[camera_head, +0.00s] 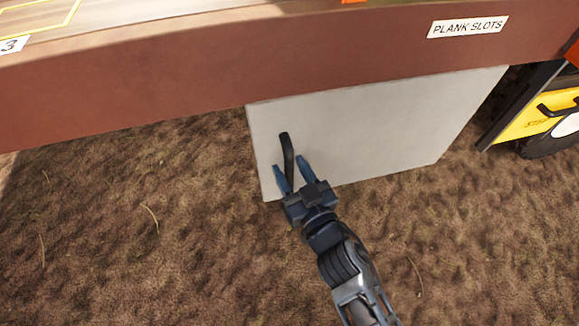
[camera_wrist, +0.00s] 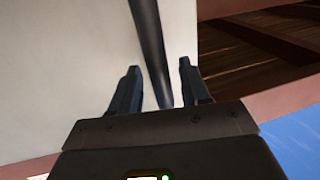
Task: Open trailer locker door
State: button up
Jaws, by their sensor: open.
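The locker door (camera_head: 370,130) is a light grey panel below the brown trailer side, and it looks closed. A dark bar handle (camera_head: 287,152) stands near its left edge. My gripper (camera_head: 292,168) is open at the handle's lower part, with one blue finger on each side. In the wrist view the handle (camera_wrist: 150,45) runs between the two fingers of my gripper (camera_wrist: 158,80), with gaps on both sides. The pale door face (camera_wrist: 60,70) shows behind it. The handle's lower end is hidden by the gripper.
The brown trailer edge (camera_head: 200,85) with a "PLANK SLOTS" label (camera_head: 467,27) runs above the door. A yellow machine with a wheel (camera_head: 550,115) is at the right. Bare brown ground (camera_head: 130,220) lies open at the left and in front.

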jog(key=shift+w+a, duration=0.25)
jog(key=shift+w, duration=0.3)
grip_shut()
